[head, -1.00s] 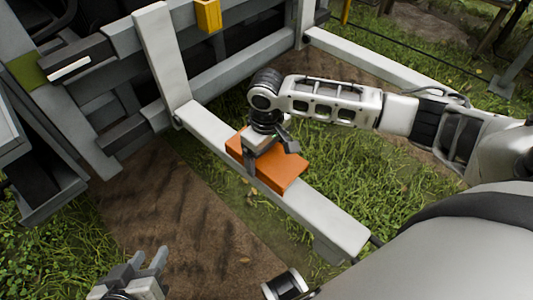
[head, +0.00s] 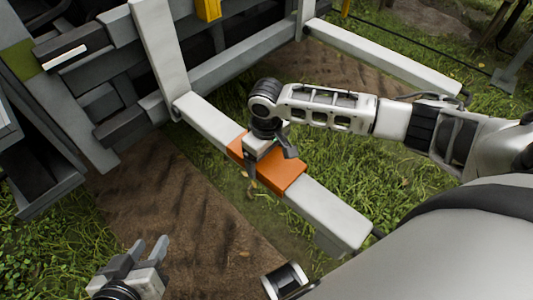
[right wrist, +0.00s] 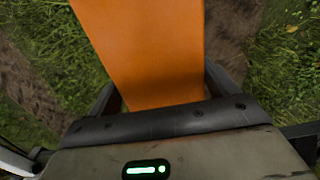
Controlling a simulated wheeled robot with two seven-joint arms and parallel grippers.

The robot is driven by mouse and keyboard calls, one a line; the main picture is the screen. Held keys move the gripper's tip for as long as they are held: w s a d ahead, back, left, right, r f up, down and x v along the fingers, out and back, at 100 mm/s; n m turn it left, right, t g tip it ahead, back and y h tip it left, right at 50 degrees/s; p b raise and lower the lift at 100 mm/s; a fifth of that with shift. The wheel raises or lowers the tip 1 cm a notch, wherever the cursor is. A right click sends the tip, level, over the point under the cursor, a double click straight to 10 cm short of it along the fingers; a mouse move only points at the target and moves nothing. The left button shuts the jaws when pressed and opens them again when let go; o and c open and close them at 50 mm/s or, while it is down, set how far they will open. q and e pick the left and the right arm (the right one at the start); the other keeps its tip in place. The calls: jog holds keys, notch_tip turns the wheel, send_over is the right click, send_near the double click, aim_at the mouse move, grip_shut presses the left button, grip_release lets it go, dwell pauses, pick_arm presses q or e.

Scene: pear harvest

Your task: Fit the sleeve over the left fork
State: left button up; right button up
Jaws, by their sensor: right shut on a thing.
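The orange sleeve (head: 284,177) sits at the middle of the near, left fork (head: 326,212), a pale flat bar. Its top and near side show, lined up with the bar, and the fork comes out at both ends. Its underside is hidden. My right gripper (head: 267,154) is above the sleeve, shut on it with a finger at each side. In the right wrist view the sleeve (right wrist: 145,45) runs between the two dark fingers (right wrist: 160,92). My left gripper (head: 150,246) is empty and open, low at the left, well apart from the fork.
The second fork (head: 385,58) lies bare at the upper right. Both forks join a grey frame with a pale upright (head: 159,50). A yellow block (head: 207,9) is on the frame. Bare soil (head: 170,210) and grass lie below, with open room beyond the fork's near tip.

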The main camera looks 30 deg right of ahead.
dwell(0.3)
jog(key=o, duration=0.9)
jog(key=shift+o, duration=0.2)
